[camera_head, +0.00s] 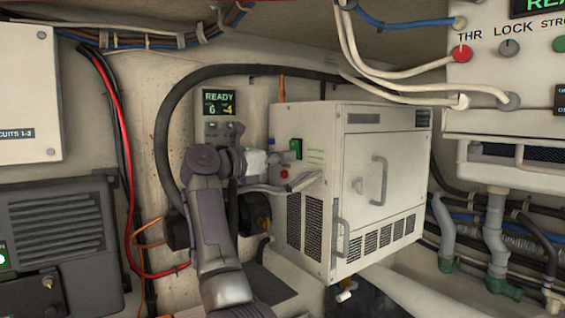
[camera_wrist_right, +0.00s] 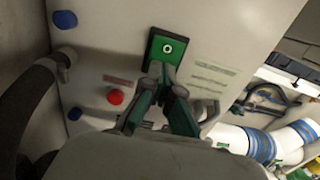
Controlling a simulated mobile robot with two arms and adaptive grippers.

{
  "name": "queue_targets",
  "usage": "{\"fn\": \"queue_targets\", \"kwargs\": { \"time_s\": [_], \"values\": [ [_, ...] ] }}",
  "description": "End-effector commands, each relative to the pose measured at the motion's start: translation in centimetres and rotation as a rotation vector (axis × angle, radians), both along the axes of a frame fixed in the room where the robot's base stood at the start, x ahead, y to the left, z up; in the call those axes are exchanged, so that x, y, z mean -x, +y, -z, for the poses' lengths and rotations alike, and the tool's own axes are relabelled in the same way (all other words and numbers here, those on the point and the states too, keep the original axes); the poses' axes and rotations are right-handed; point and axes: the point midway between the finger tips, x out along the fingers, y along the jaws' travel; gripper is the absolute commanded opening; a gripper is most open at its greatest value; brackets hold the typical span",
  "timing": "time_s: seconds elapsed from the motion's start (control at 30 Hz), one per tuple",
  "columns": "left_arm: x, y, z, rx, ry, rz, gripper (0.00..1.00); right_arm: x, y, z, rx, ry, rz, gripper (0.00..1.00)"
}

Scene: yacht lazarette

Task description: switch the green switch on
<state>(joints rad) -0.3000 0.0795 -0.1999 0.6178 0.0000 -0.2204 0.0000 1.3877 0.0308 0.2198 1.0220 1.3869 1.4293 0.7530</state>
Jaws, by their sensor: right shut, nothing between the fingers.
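The green switch (camera_head: 296,148) is on the left side face of the white box-shaped unit (camera_head: 320,125). In the right wrist view the switch (camera_wrist_right: 165,48) is a green rocker in a dark frame, with a white circle mark on its upper part. My right gripper (camera_head: 278,158) is at that side face, just left of the switch. In the wrist view its fingers (camera_wrist_right: 162,72) are shut and empty, with the tips over the lower part of the switch, hiding it. I cannot tell whether they touch it. My left gripper is not in view.
A red button (camera_wrist_right: 115,96) and blue knobs (camera_wrist_right: 65,19) sit left of the switch. A thick dark hose (camera_head: 160,120) arches behind my right arm. A small display (camera_head: 219,102) reads READY. A control panel (camera_head: 500,60) with cables is at the upper right.

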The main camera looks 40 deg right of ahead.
Motion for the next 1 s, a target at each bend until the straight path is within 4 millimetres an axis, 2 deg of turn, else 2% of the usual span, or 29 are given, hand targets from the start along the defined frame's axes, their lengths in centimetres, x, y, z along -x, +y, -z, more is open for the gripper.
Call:
{"fn": "queue_targets", "kwargs": {
  "time_s": [0.13, 0.23, 0.7, 0.83, 1.0],
  "values": [
    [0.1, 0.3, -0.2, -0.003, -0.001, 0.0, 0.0, 0.1, 0.0, -0.3, 0.003, -0.002, 0.002, 0.0],
    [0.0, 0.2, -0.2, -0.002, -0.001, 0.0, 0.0, -0.1, 0.8, -0.3, 0.003, -0.002, -0.001, 0.0],
    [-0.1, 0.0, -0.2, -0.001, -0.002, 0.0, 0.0, -1.1, 10.2, 0.0, 0.002, 0.0, -0.004, 0.0],
    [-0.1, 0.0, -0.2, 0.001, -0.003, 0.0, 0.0, -1.3, 11.7, 0.1, 0.003, 0.0, -0.002, 0.0],
    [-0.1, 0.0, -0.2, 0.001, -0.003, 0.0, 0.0, -1.3, 12.5, 0.1, 0.003, 0.0, 0.0, 0.0]
  ]
}}
